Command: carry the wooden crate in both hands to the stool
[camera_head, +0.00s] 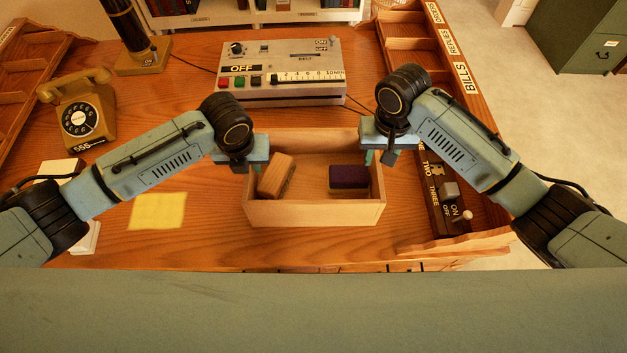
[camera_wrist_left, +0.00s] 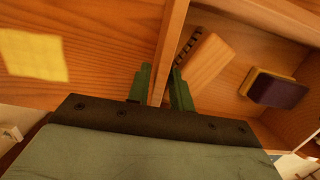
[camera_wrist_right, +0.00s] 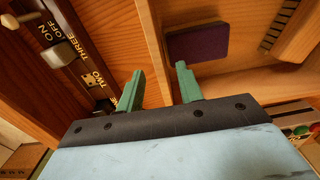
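The wooden crate (camera_head: 315,212) sits on the desk, open at the top. A wooden-backed brush (camera_head: 276,177) leans inside at the left and a dark purple felt block (camera_head: 349,178) lies at the right. My left gripper (camera_head: 243,166) is at the crate's left wall; in the left wrist view its green fingers (camera_wrist_left: 162,90) lie close on both sides of that wall (camera_wrist_left: 172,35). My right gripper (camera_head: 379,157) is at the right wall; in the right wrist view its fingers (camera_wrist_right: 160,85) straddle the wall (camera_wrist_right: 152,45) with gaps. No stool is in view.
A grey control box (camera_head: 280,75) stands just behind the crate. A wooden switch panel (camera_head: 437,195) lies close to its right. A telephone (camera_head: 80,115) and a yellow note (camera_head: 157,211) are to the left. Pale floor (camera_head: 540,110) shows beyond the desk's right side.

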